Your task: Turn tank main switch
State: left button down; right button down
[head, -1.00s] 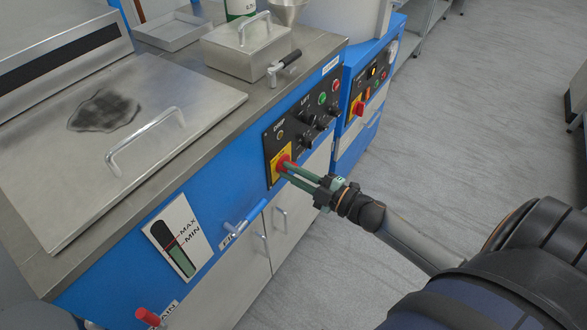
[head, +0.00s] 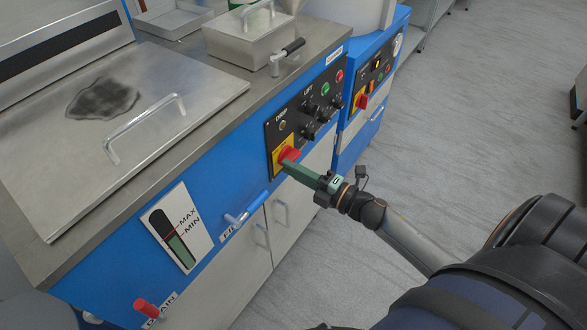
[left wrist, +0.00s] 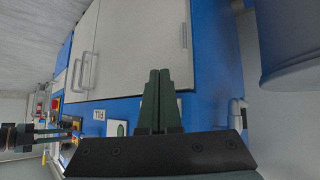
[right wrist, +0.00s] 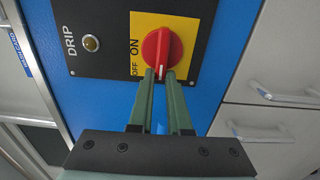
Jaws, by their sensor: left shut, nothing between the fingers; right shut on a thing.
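The tank main switch is a red rotary knob (head: 288,155) on a yellow plate (head: 277,163) in the black control panel of the blue tank. In the right wrist view the red knob (right wrist: 160,47) sits beside the ON and OFF marks. Its white mark lies by the fingertips, and the fingers hide part of its grip. My right gripper (head: 291,166) is shut on the knob; its fingers (right wrist: 162,75) lie on both sides of the grip. My left gripper (left wrist: 161,72) is shut and empty in front of the lower cabinet; I cannot see it in the head view.
A blue handle (head: 252,208) and a red drain handle (head: 145,307) stick out below the panel. Black knobs (head: 309,110) sit farther along it. A second blue unit (head: 350,130) stands behind.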

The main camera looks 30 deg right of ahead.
dwell(0.3)
jog(key=c, duration=0.9)
grip_release()
jog(key=shift+o, duration=0.2)
jog(key=v, duration=1.2)
jog(key=shift+s+p, duration=0.25)
jog(key=shift+p, duration=0.1)
